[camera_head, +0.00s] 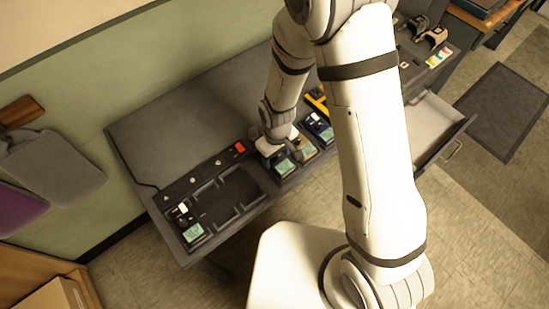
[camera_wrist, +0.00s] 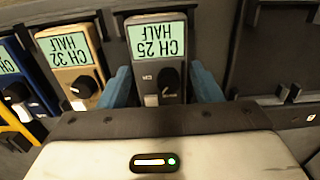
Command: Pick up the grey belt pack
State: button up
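The grey belt pack (camera_wrist: 158,65) stands in the charger row, with a green screen reading CH 25 HALF upside down in the wrist view and a black knob. In the head view it shows just below my gripper (camera_head: 275,150), partly hidden by it. My gripper's blue fingers (camera_wrist: 163,85) are on either side of the pack, close to its sides. They look open around it, with a slight gap at the right; contact at the left is unclear.
A tan pack (camera_wrist: 76,60) reading CH 32 HALF and a blue pack (camera_wrist: 20,75) stand beside it. Empty bays (camera_head: 228,193) lie to the left in the head view, then another pack (camera_head: 190,228). An open drawer (camera_head: 432,128) is at right.

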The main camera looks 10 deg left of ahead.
jog(key=c, duration=0.7)
jog(key=shift+c, duration=0.2)
